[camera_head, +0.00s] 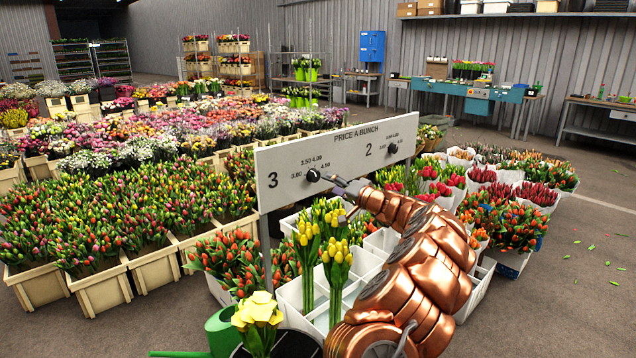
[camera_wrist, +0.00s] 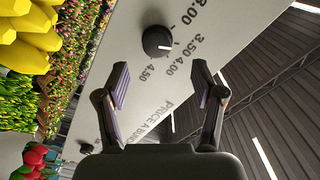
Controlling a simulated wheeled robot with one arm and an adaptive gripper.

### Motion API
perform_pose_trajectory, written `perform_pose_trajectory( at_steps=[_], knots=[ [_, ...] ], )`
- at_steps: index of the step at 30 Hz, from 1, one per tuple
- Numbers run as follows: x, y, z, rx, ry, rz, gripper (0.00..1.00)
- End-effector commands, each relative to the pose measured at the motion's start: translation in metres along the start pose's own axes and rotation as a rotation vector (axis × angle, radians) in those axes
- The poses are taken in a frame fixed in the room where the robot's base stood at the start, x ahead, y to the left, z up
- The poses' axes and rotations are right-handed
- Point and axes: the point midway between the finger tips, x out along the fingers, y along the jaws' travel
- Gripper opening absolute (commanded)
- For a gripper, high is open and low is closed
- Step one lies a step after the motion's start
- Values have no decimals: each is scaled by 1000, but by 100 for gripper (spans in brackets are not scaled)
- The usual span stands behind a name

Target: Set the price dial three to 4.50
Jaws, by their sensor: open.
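The price board (camera_head: 345,150) stands over the tulip crates, with a large 3 at its left part and a 2 at its right. Dial three (camera_head: 313,175) is a round black knob on the left part. In the wrist view dial three (camera_wrist: 152,42) shows a white pointer mark that appears near 3.50; the 4.50 label is printed round the dial. My gripper (camera_head: 335,184) is close to dial three, on its right in the head view. In the wrist view my gripper (camera_wrist: 160,88) is open and empty, and the knob lies beyond the fingertips, apart from both.
A second dial (camera_head: 392,149) sits on the board's right part. Yellow tulips (camera_head: 336,252) in a white crate stand below the board, near my arm. A green watering can (camera_head: 220,332) is at the bottom. Open floor (camera_head: 590,240) lies at the right.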

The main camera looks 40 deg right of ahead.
Motion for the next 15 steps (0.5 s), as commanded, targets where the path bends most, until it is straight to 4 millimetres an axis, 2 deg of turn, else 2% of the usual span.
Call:
perform_pose_trajectory(
  at_steps=[5, 15],
  knots=[
    [5, 6, -5, -3, 12, 8, 68],
    [45, 6, -3, -1, 7, 9, 68]
  ],
)
